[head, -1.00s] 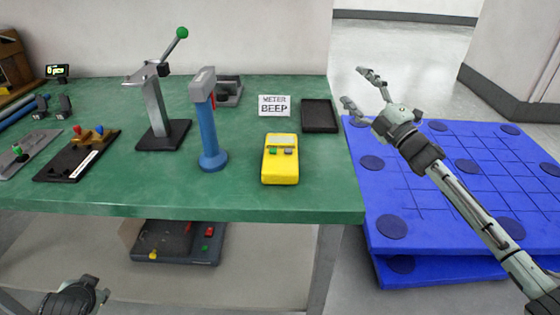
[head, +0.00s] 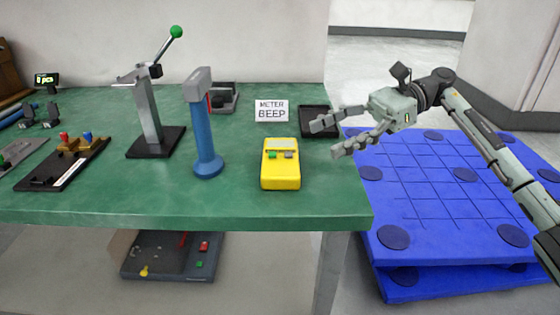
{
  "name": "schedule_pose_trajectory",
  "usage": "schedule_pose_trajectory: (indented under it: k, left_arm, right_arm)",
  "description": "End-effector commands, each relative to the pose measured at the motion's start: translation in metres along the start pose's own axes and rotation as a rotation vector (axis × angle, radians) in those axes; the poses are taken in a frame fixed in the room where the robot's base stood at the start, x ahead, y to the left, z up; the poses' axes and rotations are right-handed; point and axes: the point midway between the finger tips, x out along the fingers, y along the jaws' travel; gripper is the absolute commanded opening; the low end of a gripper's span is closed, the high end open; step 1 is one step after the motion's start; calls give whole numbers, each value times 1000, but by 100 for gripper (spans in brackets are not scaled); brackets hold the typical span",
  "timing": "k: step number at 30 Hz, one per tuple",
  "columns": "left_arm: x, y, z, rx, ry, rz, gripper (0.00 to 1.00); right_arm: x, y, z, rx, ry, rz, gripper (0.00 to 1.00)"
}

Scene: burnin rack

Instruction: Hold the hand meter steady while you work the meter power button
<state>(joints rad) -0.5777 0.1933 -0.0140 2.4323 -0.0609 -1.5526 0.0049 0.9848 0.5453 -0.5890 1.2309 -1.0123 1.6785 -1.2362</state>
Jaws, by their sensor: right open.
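The hand meter (head: 281,176) is a yellow box lying on the green bench near its right front corner. It has a pale display (head: 280,144) at its far end, with a green button (head: 272,156) and a grey button (head: 289,155) below. Which of them is the power button I cannot tell. My right gripper (head: 326,138) is open and empty, to the right of the meter and apart from it, fingers pointing left over the bench's right edge. My left gripper is out of the picture.
A sign reading METER BEEP (head: 271,111) stands behind the meter. A black tray (head: 316,128) lies partly behind my right fingers. A blue post tool (head: 208,150) and a lever press (head: 150,125) stand left. Blue pallets (head: 420,220) stand right of the bench (head: 200,205).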

Motion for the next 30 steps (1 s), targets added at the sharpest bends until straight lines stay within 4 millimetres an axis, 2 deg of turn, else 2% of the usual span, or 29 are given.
schedule_pose_trajectory:
  k: [11,12,22,30]
  left_arm:
    - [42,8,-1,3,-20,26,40]
    - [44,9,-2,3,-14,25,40]
    - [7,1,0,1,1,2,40]
    - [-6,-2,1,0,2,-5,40]
  right_arm:
    - [49,1,4,3,-5,2,69]
    - [54,1,-1,3,-4,1,69]
    - [82,0,-1,2,-3,1,69]
    - [90,0,0,4,-3,1,69]
